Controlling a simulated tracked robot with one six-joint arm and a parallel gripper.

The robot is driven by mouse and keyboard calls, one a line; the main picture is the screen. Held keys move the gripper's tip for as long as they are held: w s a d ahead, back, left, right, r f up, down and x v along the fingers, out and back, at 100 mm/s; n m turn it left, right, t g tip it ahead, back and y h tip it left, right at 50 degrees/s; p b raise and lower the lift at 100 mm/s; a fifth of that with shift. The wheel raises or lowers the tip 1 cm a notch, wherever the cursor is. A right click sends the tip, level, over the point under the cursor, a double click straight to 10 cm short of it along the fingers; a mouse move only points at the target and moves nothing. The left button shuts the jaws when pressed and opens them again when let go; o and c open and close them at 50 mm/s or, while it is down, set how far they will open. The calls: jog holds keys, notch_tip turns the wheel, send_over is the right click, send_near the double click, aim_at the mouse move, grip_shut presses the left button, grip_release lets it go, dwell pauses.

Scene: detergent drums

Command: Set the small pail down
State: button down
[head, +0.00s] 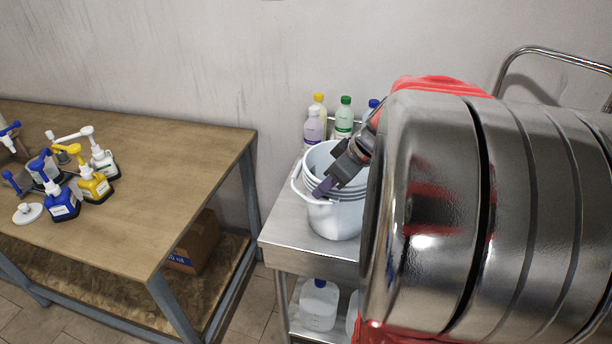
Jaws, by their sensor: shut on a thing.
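A small white pail (338,218) with a white handle is on the metal cart (282,238), right of the wooden table. Its rim looks stacked or ridged, and its right side is hidden behind my arm. My gripper (323,188) is at the pail's front left rim, with its dark fingers angled down and left. It is shut on the pail at the rim. I cannot tell whether the pail's base touches the cart top or hangs just above it.
Several bottles (344,117) stand behind the pail. A white jug (319,304) is on the cart's lower shelf. The wooden table (165,205) at left holds several pump bottles (92,184), with its right part clear. A cardboard box (196,243) sits underneath.

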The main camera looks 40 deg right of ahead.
jog(key=c, duration=1.7)
grip_release()
jog(key=shift+c, duration=0.2)
jog(key=v, duration=1.2)
